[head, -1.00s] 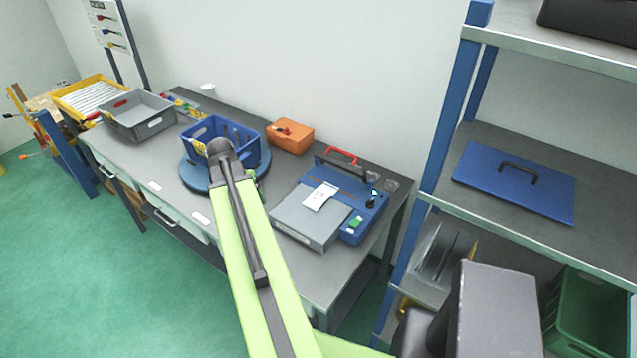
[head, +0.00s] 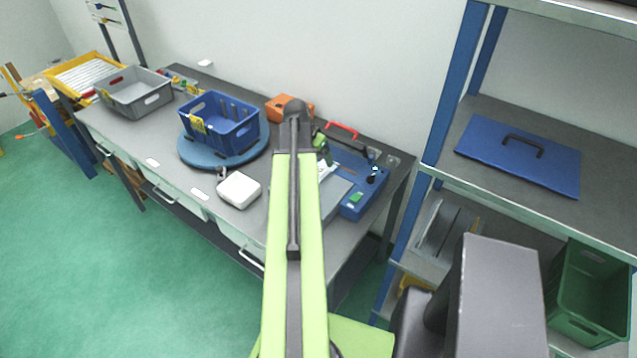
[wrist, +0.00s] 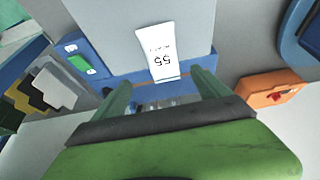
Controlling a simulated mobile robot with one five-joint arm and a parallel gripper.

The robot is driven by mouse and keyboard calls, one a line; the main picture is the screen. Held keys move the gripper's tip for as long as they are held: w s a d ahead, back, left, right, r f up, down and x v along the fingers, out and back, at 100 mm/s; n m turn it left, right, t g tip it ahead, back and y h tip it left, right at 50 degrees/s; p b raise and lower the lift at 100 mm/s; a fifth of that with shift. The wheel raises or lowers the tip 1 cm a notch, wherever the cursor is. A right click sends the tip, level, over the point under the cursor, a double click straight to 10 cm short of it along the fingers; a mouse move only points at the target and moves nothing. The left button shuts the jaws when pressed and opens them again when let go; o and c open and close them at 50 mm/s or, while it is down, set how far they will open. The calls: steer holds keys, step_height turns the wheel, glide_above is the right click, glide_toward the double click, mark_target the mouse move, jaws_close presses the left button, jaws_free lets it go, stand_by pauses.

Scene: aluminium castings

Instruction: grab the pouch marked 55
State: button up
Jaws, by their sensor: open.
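The pouch marked 55 (wrist: 157,50) is a small white packet with dark print, upside down in the wrist view. It lies on the grey plate (wrist: 110,25) of a blue machine (wrist: 75,50). In the head view a white part of the pouch (head: 327,169) shows beside my arm, and the rest is hidden. My gripper (wrist: 160,78) is open, with its two green fingers spread. In the wrist view the pouch shows just beyond the fingertips, roughly centred between them, and nothing is held. The height gap cannot be told.
The blue machine has a red handle (head: 341,130). An orange box (head: 284,106), a blue crate (head: 222,122) on a round blue turntable (head: 196,157) and a white box (head: 238,190) stand nearby. A blue-post shelf (head: 452,85) rises at the right.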

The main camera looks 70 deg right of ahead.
mark_target(321, 168)
steer(key=b+x, duration=0.2)
steer(key=x, duration=0.2)
steer(key=b+x, duration=0.5)
steer(key=shift+w+d+f, duration=0.15)
steer(key=shift+w+d, duration=0.1)
steer(key=c, duration=1.7)
steer(key=r+p, duration=0.5)
steer(key=shift+s+a+r, duration=0.2)
steer(key=shift+s+r, duration=0.05)
steer(key=shift+r, duration=0.1)
steer(key=s+a+r+p, duration=0.1)
steer(key=s+r+p, duration=0.1)
steer(key=s, duration=0.1)
steer(key=s+a+r+p, duration=0.1)
steer(key=s+p, duration=0.1)
steer(key=s, duration=0.2)
steer(key=s+a+r+p, duration=0.2)
steer(key=s, duration=0.1)
steer(key=shift+s+r, duration=0.2)
steer(key=shift+r, duration=0.15)
